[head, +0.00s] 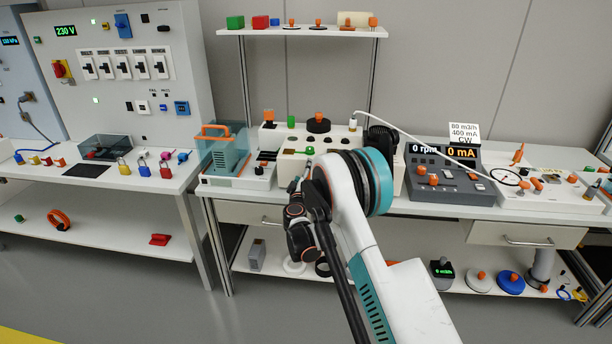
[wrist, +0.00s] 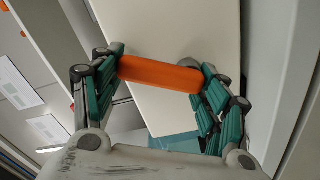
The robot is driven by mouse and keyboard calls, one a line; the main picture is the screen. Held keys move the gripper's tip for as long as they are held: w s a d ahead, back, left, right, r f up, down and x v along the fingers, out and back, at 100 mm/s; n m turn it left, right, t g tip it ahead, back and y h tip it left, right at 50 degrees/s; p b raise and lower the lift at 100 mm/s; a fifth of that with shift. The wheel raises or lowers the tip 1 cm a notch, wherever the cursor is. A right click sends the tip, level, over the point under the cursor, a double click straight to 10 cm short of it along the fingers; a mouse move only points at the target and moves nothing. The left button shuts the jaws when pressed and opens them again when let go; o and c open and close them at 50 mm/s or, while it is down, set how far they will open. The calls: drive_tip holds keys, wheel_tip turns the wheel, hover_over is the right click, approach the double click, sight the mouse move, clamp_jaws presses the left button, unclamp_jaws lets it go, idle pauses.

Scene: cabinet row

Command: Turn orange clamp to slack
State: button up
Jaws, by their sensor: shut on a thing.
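In the wrist view an orange bar (wrist: 160,76), which looks like the orange clamp's handle, lies between the two green-padded fingers of my gripper (wrist: 161,78). The gripper is shut on it, with one finger at each end of the bar. What the bar is fixed to cannot be made out; a pale flat surface lies behind it. In the head view my arm reaches to the middle bench, in front of the white fixture block (head: 398,178). The fingers and the held bar are hidden there by my own arm and wrist.
A teal box with an orange handle (head: 222,150) stands left of my arm. A grey console with displays (head: 445,180) is to the right. A shelf (head: 300,32) runs above the bench, and drawers (head: 525,234) sit below its top. A white cable crosses the bench.

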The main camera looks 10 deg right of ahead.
drive_tip(key=o, duration=1.5)
drive_tip(key=shift+d+r, duration=0.1)
drive_tip(key=shift+s+a, duration=0.2)
drive_tip(key=shift+s, duration=0.15)
drive_tip(key=v, duration=1.1)
